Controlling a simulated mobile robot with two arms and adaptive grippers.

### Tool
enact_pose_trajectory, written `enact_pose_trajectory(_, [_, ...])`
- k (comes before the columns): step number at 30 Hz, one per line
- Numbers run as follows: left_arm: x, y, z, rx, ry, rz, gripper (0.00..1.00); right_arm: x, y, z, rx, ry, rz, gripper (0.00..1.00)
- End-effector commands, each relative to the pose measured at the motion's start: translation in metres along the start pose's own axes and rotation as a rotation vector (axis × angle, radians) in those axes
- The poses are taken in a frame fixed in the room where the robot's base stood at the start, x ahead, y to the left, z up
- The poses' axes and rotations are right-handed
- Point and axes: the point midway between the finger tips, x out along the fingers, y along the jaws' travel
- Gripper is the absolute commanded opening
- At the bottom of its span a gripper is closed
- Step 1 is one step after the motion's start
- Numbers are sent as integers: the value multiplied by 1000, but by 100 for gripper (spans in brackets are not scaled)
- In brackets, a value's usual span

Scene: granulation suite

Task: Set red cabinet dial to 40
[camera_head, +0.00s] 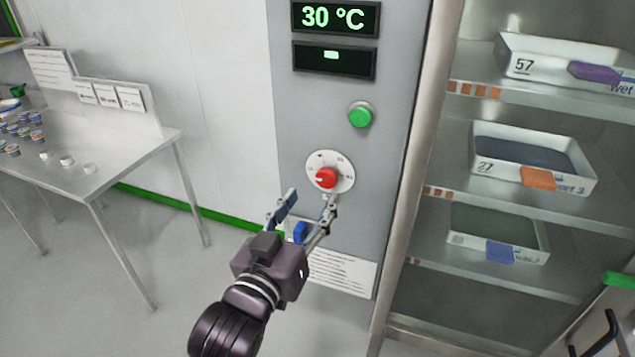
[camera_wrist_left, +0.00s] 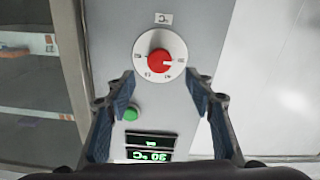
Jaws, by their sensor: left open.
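The red dial (camera_head: 326,178) sits on a round white scale plate (camera_head: 343,160) on the grey cabinet front. It also shows in the left wrist view as a red knob (camera_wrist_left: 159,62), upside down, with its scale marks too small to read surely. The cabinet display (camera_head: 334,17) reads 30 °C. My left gripper (camera_head: 308,197) is open and empty, just below and in front of the dial. In the left wrist view the dial lies beyond and between its fingers (camera_wrist_left: 163,84), and I see no contact. My right gripper is not in view.
A green button (camera_head: 360,116) is above the dial, under a second dark display (camera_head: 333,60). A paper notice (camera_head: 342,272) is below. At right an open rack holds white trays (camera_head: 533,160). At left stands a metal table (camera_head: 110,165) with small cups. Floor between is clear.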

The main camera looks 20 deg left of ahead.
Motion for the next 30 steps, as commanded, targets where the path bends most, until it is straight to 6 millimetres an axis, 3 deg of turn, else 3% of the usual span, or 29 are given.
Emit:
enact_pose_trajectory(8, [23, 0, 4, 1, 3, 1, 49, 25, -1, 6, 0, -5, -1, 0])
enact_pose_trajectory(18, [69, 0, 1, 2, -3, 0, 49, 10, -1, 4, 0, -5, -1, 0])
enact_pose_trajectory(30, [75, 0, 2, 2, -3, 0, 49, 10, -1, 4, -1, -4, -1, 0])
